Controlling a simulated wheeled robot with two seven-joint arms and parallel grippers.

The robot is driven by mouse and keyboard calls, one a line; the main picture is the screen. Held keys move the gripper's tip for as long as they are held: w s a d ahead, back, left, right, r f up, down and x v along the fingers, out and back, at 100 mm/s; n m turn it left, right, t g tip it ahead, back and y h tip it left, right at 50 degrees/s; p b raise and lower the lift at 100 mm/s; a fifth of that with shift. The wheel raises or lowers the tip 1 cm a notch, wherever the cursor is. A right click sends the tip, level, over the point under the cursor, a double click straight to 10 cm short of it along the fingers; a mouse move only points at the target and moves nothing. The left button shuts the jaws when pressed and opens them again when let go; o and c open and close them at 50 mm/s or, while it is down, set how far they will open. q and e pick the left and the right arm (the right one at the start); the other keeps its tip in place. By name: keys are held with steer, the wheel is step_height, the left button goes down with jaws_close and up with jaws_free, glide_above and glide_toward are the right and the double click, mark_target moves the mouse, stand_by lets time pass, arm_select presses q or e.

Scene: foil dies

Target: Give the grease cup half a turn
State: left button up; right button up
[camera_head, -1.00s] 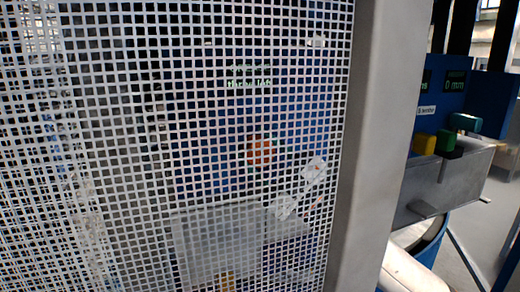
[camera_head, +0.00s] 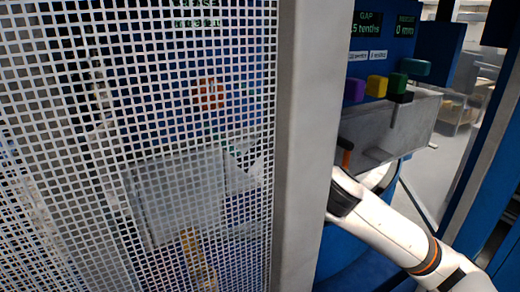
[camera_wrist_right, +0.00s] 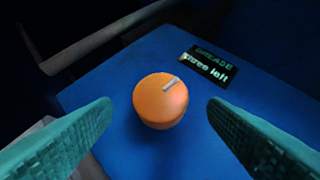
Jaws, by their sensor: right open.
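The grease cup (camera_head: 209,94) is an orange round knob on a blue panel, seen through the white mesh in the head view. In the right wrist view the grease cup (camera_wrist_right: 161,101) shows its top, with a pale line mark toward the upper right. My right gripper (camera_wrist_right: 160,108) is open, with one teal finger on each side of the cup and visible gaps between. In the head view my right arm passes behind the grey post, and the gripper is mostly obscured by mesh. My left gripper is not in view.
A small display (camera_wrist_right: 210,64) beside the cup reads "GREASE three left". The mesh guard (camera_head: 60,150) and grey post (camera_head: 305,150) stand in front. At right, purple, yellow and green blocks (camera_head: 376,86) sit above a grey metal box (camera_head: 415,125) under gap readouts.

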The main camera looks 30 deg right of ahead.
steer(key=b+v, duration=0.4)
steer(key=v, duration=0.3)
steer(key=shift+s, duration=0.1)
